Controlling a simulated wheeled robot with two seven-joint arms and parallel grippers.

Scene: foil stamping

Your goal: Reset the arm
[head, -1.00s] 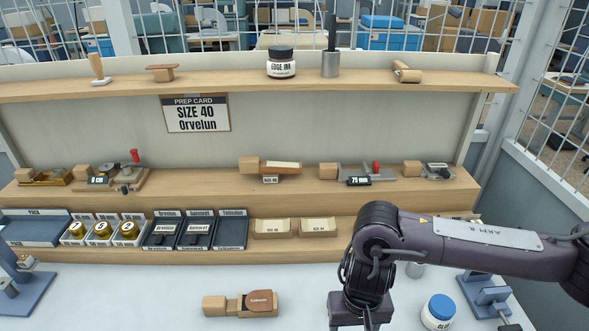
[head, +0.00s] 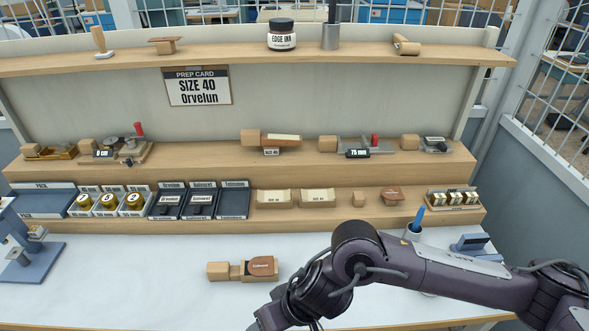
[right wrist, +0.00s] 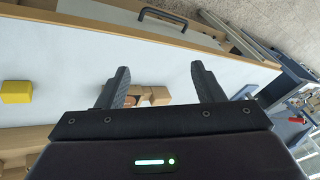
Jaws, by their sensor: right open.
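My right arm (head: 430,275) reaches in from the right, low over the white table. In the head view its gripper lies beyond the bottom edge. In the right wrist view my right gripper (right wrist: 160,70) has its two fingers wide apart, with nothing held between them. A wooden block with a brown leather piece on it (head: 262,267) rests on the table left of the arm, apart from it. Wooden blocks (right wrist: 156,95) also show beyond and between the fingers in the wrist view. My left gripper is in neither view.
A blue-grey stand (head: 30,262) is at the left table edge. A cup with a blue tool (head: 415,230) stands behind my right arm. Tiered shelves (head: 250,227) with trays and tools line the back. A yellow block (right wrist: 16,92) shows in the wrist view. The table's left middle is clear.

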